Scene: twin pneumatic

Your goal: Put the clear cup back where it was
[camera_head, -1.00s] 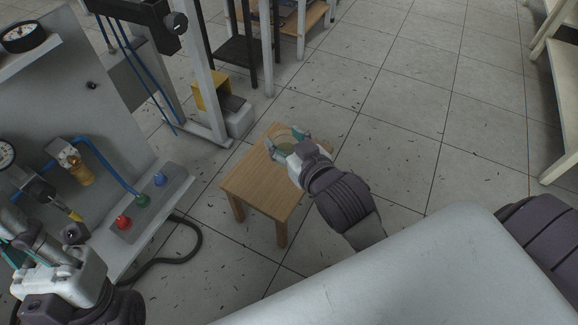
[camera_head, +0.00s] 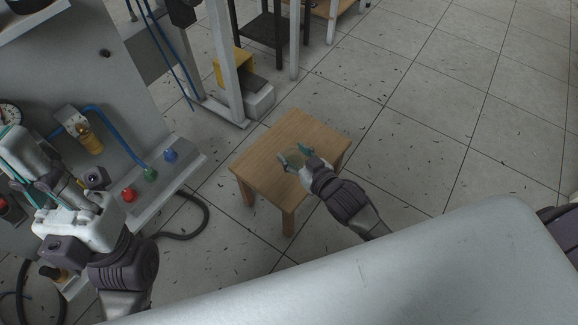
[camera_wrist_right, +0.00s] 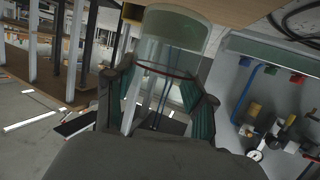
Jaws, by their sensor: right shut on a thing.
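The clear cup (camera_wrist_right: 172,38) is see-through with a faint greenish tint. My right gripper (camera_wrist_right: 160,92) is shut on it, one teal finger on each side in the right wrist view. In the head view the right gripper (camera_head: 295,156) and the faint cup (camera_head: 293,160) appear over the small wooden table (camera_head: 270,140). I cannot tell whether the cup touches the tabletop. My left gripper (camera_head: 14,160) is at the left by the grey panel; its fingertips are too unclear to tell their state.
The grey panel has a button box with red (camera_head: 128,195), green (camera_head: 150,174) and blue (camera_head: 170,155) buttons. A black cable (camera_head: 200,225) lies on the floor beside the table. A metal frame and yellow box (camera_head: 236,68) stand behind. The floor at right is clear.

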